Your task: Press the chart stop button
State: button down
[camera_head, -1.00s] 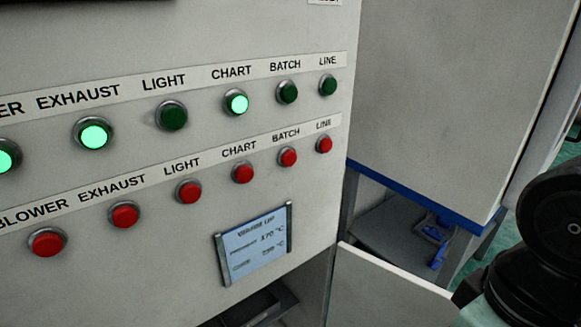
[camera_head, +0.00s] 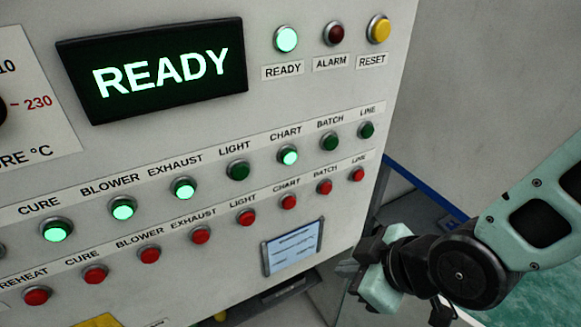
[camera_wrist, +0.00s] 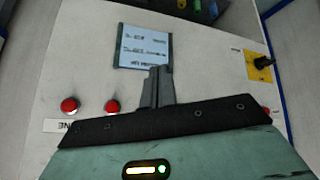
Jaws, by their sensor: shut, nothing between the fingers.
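The chart stop button (camera_head: 289,201) is the red button under the CHART label in the lower row of the panel (camera_head: 225,275), in the head view. The green chart button (camera_head: 288,155) above it is lit. My gripper (camera_head: 366,250) is right of and below the chart stop button, in front of the panel's lower right part. In the wrist view its fingers (camera_wrist: 158,80) are together and empty, in front of the panel. There the line stop button (camera_wrist: 69,105) and batch stop button (camera_wrist: 112,107) show to the left; the chart stop button is not visible.
The batch stop button (camera_head: 325,187) and light stop button (camera_head: 247,218) flank the chart one closely. A small display plate (camera_head: 293,247) is below. The READY screen (camera_head: 152,72) is lit and the alarm lamp (camera_head: 334,34) is dark. A grey cabinet (camera_head: 490,90) stands right.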

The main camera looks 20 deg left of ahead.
aim_at(288, 202)
jog(key=shift+n+t+y, duration=0.3)
jog(key=shift+n+y, duration=0.4)
jog(key=shift+y, duration=0.2)
jog(key=a+r+p, duration=0.2)
jog(key=a, duration=0.1)
jog(key=shift+a+r, duration=0.2)
jog(key=shift+r, duration=0.05)
jog(key=w+a, duration=0.5)
jog(key=a, duration=0.1)
jog(key=shift+w+a+p, duration=0.35)
jog(key=shift+w+p, duration=0.05)
jog(key=shift+p, duration=0.05)
dwell(1.2)
jog(key=shift+w+a, duration=0.25)
jog(key=shift+a, duration=0.05)
